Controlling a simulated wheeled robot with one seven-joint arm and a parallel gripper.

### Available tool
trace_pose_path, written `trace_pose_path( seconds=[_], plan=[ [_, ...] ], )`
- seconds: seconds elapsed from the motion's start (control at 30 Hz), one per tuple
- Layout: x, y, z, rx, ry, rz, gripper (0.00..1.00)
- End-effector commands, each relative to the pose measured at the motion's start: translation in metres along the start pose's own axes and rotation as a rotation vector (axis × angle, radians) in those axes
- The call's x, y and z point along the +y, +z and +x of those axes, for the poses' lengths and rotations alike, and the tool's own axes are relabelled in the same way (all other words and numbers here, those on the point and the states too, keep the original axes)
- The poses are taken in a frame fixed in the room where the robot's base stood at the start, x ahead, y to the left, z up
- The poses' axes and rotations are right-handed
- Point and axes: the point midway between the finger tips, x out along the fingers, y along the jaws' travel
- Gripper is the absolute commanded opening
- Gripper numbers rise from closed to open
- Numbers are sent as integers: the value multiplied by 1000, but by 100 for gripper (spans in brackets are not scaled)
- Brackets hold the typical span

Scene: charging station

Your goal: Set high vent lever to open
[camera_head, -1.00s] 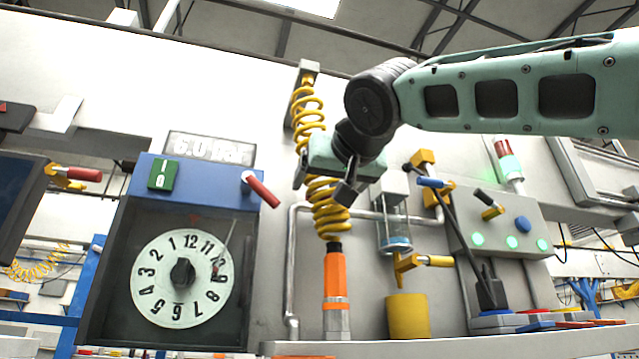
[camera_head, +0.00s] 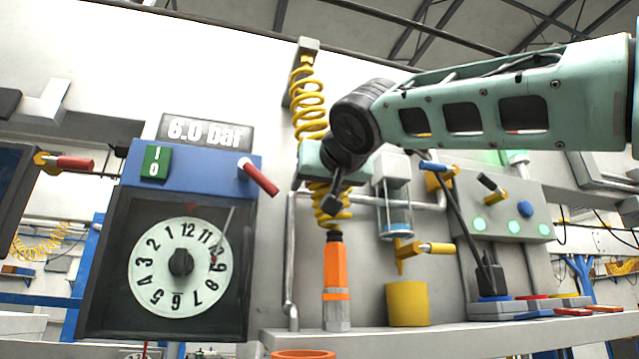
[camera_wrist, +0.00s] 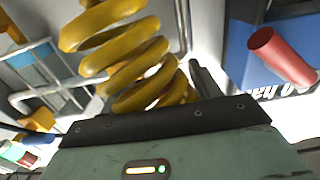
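Several levers show in the head view, and I cannot tell by label which is the high vent lever. A blue-handled lever (camera_head: 432,167) sits on a yellow valve high on the pipe. A yellow-handled lever (camera_head: 438,248) is below it, pointing right. A red lever (camera_head: 260,178) slopes down right from the blue-topped gauge box; it also shows in the wrist view (camera_wrist: 282,58). My gripper (camera_head: 326,195) hangs in front of the yellow coil, left of the blue lever, apparently holding nothing. One dark finger shows in the wrist view; the other is unclear.
A yellow coiled hose (camera_head: 309,98) hangs behind my gripper, above an orange handle (camera_head: 336,268). The dial box (camera_head: 97,270) stands left under a "6.0 bar" sign (camera_head: 205,132). A yellow cylinder (camera_head: 407,303) stands on the shelf.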

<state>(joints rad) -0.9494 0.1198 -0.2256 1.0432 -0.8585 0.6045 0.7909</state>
Motion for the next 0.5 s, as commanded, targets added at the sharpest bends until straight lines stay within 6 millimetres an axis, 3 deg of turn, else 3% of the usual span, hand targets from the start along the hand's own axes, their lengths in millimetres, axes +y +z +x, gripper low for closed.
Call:
trace_pose_path(
  seconds=[0.27,0.5],
  plan=[
    [1,-2,0,1,1,46,22],
    [2,-8,0,3,1,194,22]
  ],
)
